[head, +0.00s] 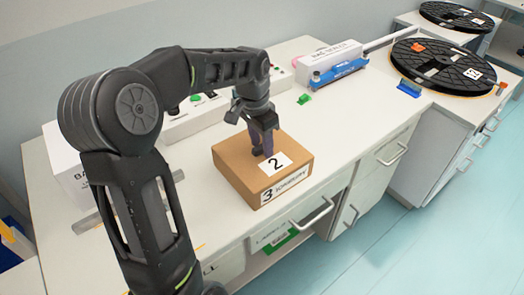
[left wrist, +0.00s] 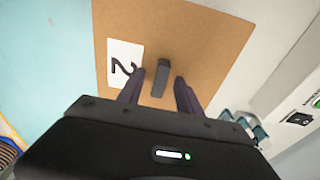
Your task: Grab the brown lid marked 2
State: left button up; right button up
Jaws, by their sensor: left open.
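The brown lid (head: 235,158) is the top of a cardboard box on the white counter. It bears a white label with a 2 (head: 275,163). The box front (head: 285,188) carries a label reading 3 and a word too small to read surely. My left gripper (head: 264,146) points down over the lid, beside the 2 label. In the left wrist view the lid (left wrist: 215,40) fills the middle, with a dark upright handle (left wrist: 161,78) on it. The open fingers (left wrist: 158,92) stand on either side of this handle, apart from it. My right gripper is not in view.
A white bag sealer (head: 330,60) with a blue front stands at the back. A small green piece (head: 304,99) lies on the counter. Black reels (head: 440,65) lie on the right. The counter right of the box is clear. Drawer handles (head: 312,213) stick out in front.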

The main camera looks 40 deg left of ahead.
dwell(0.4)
pick_arm(q)
grip_shut()
dwell(0.4)
